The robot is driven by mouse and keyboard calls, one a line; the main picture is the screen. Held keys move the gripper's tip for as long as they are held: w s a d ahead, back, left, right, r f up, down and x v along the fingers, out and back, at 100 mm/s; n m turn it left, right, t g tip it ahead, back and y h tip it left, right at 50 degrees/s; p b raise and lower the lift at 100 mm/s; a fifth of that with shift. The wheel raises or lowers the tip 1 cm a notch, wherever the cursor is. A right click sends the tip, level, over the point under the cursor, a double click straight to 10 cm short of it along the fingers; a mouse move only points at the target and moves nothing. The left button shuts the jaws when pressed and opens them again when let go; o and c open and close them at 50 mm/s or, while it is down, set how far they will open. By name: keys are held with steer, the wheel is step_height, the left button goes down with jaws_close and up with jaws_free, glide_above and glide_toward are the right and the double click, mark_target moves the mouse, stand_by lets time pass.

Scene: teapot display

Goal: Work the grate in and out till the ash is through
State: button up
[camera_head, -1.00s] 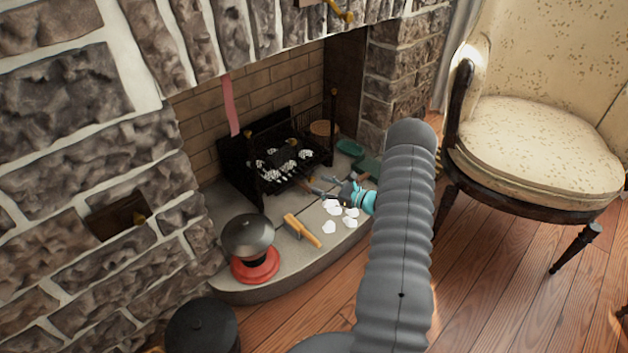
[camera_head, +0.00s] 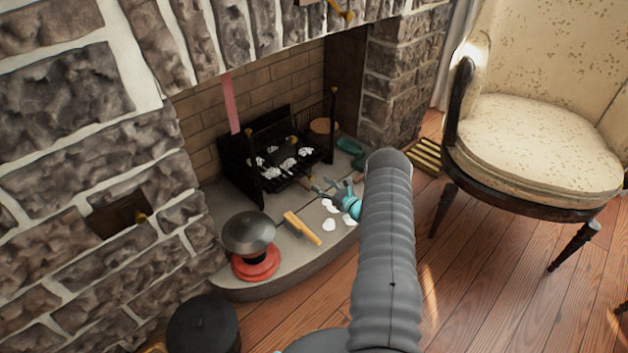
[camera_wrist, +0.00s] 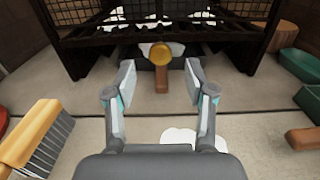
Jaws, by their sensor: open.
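The black fire grate (camera_head: 262,180) stands in the fireplace, with white ash lumps (camera_head: 304,151) in it. Its barred front also shows across the top of the wrist view (camera_wrist: 85,45). A wooden handle (camera_wrist: 162,80) with a round brass knob (camera_wrist: 160,54) shows below the bars, pointing toward me. My gripper (camera_head: 328,189) is in front of the grate, low over the hearth. In the wrist view my gripper (camera_wrist: 160,88) is open, its fingers to either side of the handle with gaps. I cannot tell how deep the handle reaches between them.
On the stone hearth (camera_head: 235,205) lie a yellow-handled brush (camera_head: 302,228) and several white patches (camera_head: 329,225). A green dish (camera_head: 350,146) is right of the grate. An armchair (camera_head: 535,150) stands farther right.

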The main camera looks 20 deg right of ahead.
mark_target(313, 178)
steer(key=shift+x, duration=2.4)
jaws_close()
